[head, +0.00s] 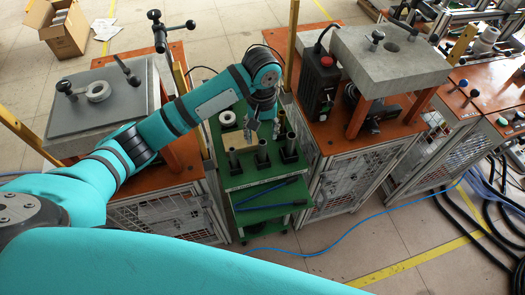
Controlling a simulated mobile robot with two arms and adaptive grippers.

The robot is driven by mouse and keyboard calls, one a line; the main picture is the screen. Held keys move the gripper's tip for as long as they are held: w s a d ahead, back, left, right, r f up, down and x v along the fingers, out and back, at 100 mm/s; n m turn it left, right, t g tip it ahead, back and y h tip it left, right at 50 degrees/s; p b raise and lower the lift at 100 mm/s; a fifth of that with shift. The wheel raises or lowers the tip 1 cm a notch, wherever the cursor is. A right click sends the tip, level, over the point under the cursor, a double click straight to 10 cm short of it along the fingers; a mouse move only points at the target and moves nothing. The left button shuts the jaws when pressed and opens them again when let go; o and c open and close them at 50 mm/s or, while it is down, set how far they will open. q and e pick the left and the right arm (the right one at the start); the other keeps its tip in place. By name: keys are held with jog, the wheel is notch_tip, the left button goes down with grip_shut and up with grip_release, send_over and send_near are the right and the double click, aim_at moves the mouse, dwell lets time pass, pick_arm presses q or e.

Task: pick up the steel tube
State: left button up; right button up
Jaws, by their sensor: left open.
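Several dark steel tubes stand upright in holders on the top of a green cart (235,183). One is at the front left (233,159), one at the front middle (262,150) and one at the front right (290,144). My left gripper (263,129) points down over the cart, just behind and above the front tubes. Its fingers are apart, with no tube visibly held between them. The gripper and its wrist hide part of the cart top. I cannot tell whether the fingers touch any tube. My right gripper is out of view.
A pale ring (227,118) lies at the cart's back left. Blue-handled bars (270,195) lie on its lower shelf. An orange-topped bench with a grey slab (390,58) stands close right; another grey slab (75,115) is left. A blue hose (345,235) crosses the floor.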

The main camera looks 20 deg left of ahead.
aim_at(262, 153)
pick_arm(q)
notch_tip(262, 153, down, 5)
jog(key=shift+f+p, duration=0.1)
jog(key=shift+p, duration=0.2)
jog(key=shift+w+f+p, duration=0.1)
jog(key=shift+f+p, duration=0.6)
jog(key=shift+f, duration=1.95)
jog(key=shift+c, duration=0.4)
grip_shut()
